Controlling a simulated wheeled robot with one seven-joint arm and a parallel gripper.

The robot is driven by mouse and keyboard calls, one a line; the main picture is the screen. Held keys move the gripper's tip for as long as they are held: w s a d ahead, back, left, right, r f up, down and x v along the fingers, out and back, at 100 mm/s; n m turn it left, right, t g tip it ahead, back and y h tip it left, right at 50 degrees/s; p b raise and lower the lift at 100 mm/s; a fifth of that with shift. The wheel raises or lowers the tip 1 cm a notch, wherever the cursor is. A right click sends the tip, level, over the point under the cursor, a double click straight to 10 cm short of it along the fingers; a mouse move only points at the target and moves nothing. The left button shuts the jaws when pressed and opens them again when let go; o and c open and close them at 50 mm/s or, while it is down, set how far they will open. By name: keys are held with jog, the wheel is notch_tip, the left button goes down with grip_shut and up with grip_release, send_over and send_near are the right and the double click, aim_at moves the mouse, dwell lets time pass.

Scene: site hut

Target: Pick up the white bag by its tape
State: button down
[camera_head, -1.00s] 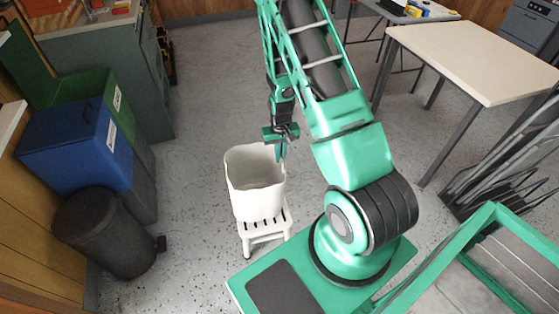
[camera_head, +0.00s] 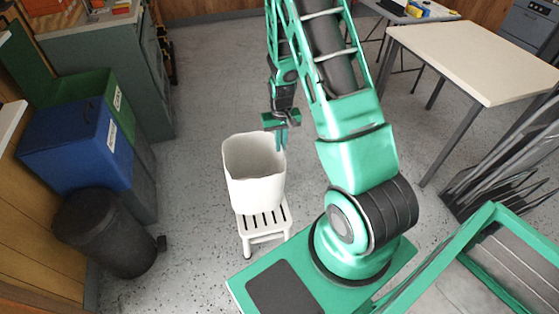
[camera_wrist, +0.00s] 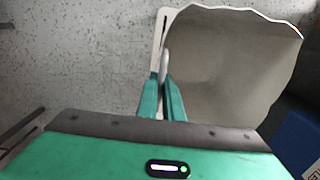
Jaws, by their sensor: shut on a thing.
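The white bag (camera_head: 255,178) is open at the top and hangs roughly upright just over the white slatted stool (camera_head: 265,228). My gripper (camera_head: 282,143) is at the right side of the bag's rim, pointing down. In the wrist view my gripper (camera_wrist: 162,90) is shut on the bag's pale tape (camera_wrist: 165,62) at the left edge of the opening. The bag's wide mouth (camera_wrist: 225,60) lies to the right of the fingers and looks empty. The part of the tape between the fingers is hidden.
Blue bin (camera_head: 75,145), green bin (camera_head: 88,90) and black pedal bin (camera_head: 103,232) stand at left. A pale table (camera_head: 475,55) is at upper right, with a rack of dark bars (camera_head: 500,165) below it. Floor behind the stool is clear.

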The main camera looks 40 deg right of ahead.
dwell(0.3)
jog(key=shift+r, duration=4.55)
notch_tip(320, 180, up, 9)
